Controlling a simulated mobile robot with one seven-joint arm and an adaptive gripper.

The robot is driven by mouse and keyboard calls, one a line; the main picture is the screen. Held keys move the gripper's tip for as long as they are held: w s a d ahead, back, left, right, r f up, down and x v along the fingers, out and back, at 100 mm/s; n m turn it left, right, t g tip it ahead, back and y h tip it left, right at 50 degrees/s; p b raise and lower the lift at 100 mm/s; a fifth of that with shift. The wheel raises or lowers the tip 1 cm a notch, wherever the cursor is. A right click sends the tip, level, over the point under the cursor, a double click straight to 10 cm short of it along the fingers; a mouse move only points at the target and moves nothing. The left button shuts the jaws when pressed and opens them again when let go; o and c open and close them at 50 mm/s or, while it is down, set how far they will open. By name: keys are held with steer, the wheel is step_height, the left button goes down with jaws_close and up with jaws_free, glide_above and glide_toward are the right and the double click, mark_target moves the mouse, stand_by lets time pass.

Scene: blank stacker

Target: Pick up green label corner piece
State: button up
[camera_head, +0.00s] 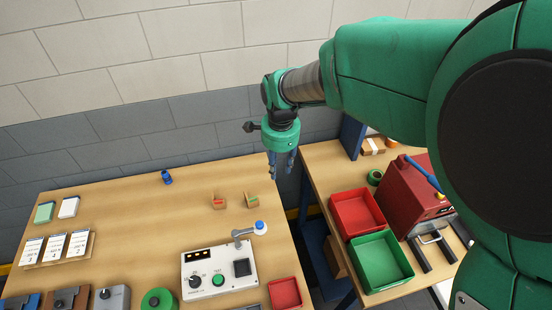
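A small brown corner piece with a green label (251,200) stands on the wooden table, right of the middle and toward the back. A similar corner piece with a red label (218,202) stands just to its left. My gripper (281,172) hangs from the green arm, fingers pointing down, near the table's back right edge. In the picture it is above and right of the green-label piece and apart from it.
A white control box (215,285) with a blue-topped lever (260,228) stands in front of the corner pieces. A blue object (167,178) stands back left. Red (357,197) and green (402,280) bins and a red machine (408,185) occupy the right table. A gap separates the tables.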

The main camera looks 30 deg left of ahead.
steer(key=m, duration=0.1)
glide_above(252, 199)
step_height(252, 199, down, 6)
steer(key=f, duration=0.1)
steer(key=shift+s+r+g+h+p, duration=0.1)
steer(key=shift+r+g+h+p, duration=0.15)
steer(key=shift+g+h+p, duration=0.1)
steer(key=shift+f+b, duration=0.45)
steer(key=shift+f, duration=3.85)
steer(key=shift+f+b, duration=0.4)
steer(key=shift+f, duration=2.2)
jaws_close()
